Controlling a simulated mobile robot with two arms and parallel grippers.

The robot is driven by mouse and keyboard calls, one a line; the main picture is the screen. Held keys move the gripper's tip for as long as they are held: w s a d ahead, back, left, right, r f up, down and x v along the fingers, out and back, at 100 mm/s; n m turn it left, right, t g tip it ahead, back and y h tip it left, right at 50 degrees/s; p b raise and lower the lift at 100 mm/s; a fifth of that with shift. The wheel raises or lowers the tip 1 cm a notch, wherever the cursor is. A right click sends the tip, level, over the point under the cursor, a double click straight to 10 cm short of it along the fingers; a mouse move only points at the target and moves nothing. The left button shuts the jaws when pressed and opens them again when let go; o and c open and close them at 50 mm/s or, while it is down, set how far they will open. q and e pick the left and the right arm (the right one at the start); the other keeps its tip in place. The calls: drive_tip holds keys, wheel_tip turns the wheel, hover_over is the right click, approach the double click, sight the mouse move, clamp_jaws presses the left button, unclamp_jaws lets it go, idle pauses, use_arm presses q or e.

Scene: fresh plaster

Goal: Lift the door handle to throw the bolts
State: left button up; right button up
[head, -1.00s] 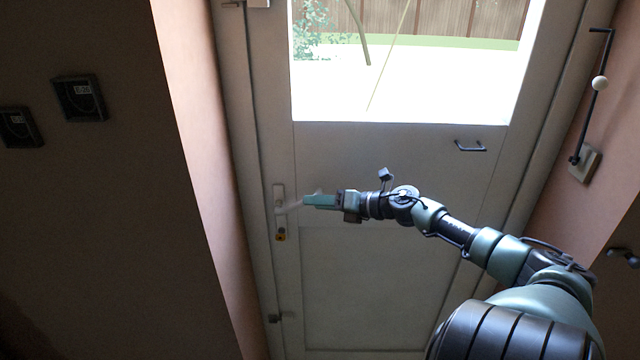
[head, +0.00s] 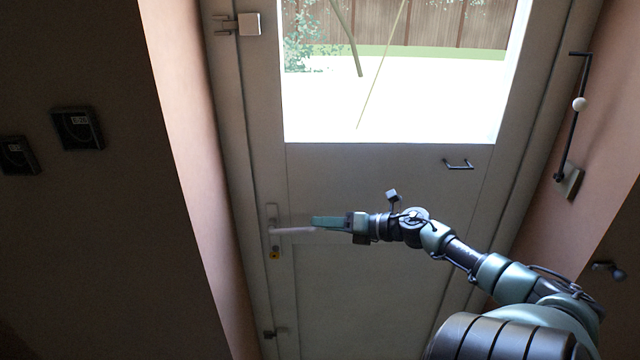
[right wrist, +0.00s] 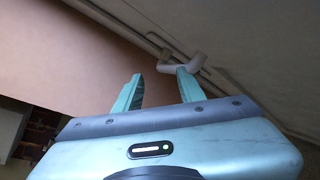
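The pale lever handle (head: 292,231) sits on a narrow plate (head: 272,213) at the left side of the door (head: 365,185). It points right and lies about level. My right gripper (head: 314,222) is at the handle's free end, in front of the door. In the right wrist view its two fingers (right wrist: 160,78) stand apart with nothing between them. There the handle (right wrist: 182,62) shows just beyond the right fingertip; whether they touch I cannot tell. My left gripper is not in view.
A yellowish lock cylinder (head: 275,254) sits below the handle. A dark pull (head: 458,164) is on the door's right. A crank rod (head: 575,120) hangs at the right wall. Two dark switches (head: 77,128) are on the left wall. The door's lower panel is clear.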

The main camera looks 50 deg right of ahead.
drive_tip(key=shift+f+p+v, duration=0.2)
drive_tip(key=shift+p+v, duration=0.5)
drive_tip(key=shift+v, duration=0.55)
drive_tip(key=shift+f+p+v, duration=0.25)
drive_tip(key=shift+p+v, duration=0.4)
drive_tip(key=shift+v, duration=0.65)
drive_tip(key=shift+s, duration=0.1)
